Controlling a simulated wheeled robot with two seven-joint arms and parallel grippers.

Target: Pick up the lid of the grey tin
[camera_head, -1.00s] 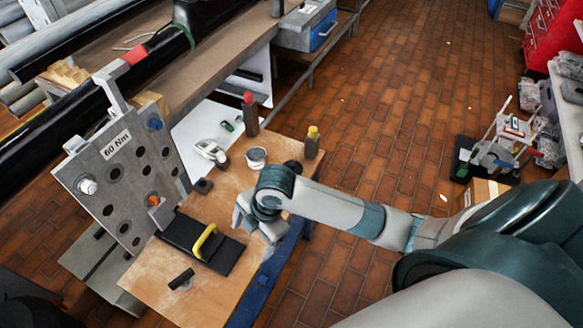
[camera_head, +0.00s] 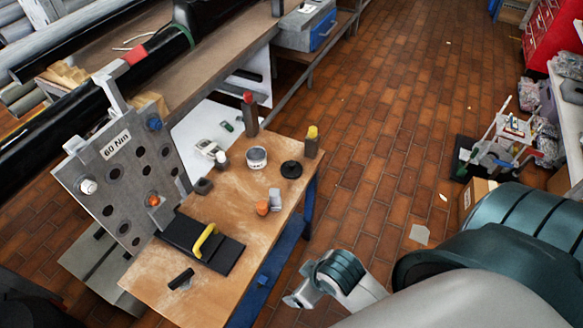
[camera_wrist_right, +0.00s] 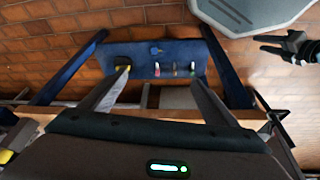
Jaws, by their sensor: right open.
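The grey tin (camera_head: 256,157) stands upright near the back of the wooden table in the head view. It has a pale label and a light grey top; I cannot tell the lid's edge from the body. My right gripper (camera_head: 291,299) is off the table's right side, low in the head view and well apart from the tin. In the right wrist view my right gripper (camera_wrist_right: 158,75) is open with nothing between its fingers. The tin does not show clearly there.
Near the tin are a black round piece (camera_head: 291,169), a yellow-capped bottle (camera_head: 312,142) and a red-capped bottle (camera_head: 250,114). An orange piece (camera_head: 262,208) and a small grey block (camera_head: 275,198) lie nearer. A drilled panel (camera_head: 125,175) stands at the left.

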